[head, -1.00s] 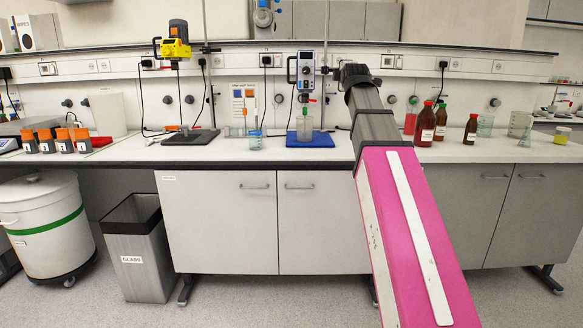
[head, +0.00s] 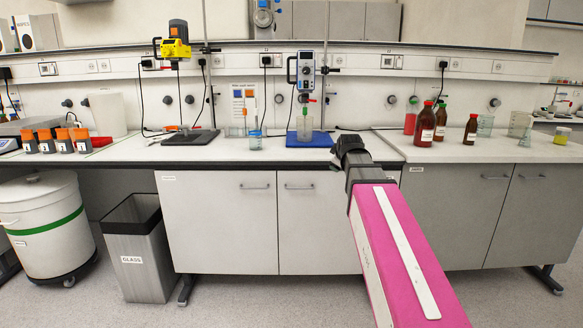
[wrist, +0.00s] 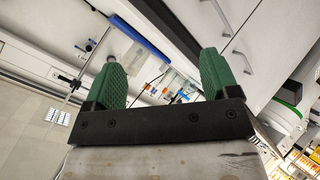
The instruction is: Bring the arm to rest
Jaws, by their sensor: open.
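My arm, pink and white with a dark grey wrist, reaches up from the lower right in the head view. Its dark end is just in front of the bench's front edge, right of the blue mat (head: 309,141). The fingers of my gripper do not show clearly there. In the wrist view my gripper (wrist: 162,72) has two green ribbed fingers set wide apart, with nothing between them. The wrist picture is strongly tilted.
The white bench (head: 240,153) carries a blue-and-grey stirrer (head: 305,72) over a beaker (head: 304,129), a yellow stirrer (head: 176,47), brown bottles (head: 426,124) at right and orange-capped jars (head: 63,140) at left. A bin (head: 139,250) stands below. Floor ahead is clear.

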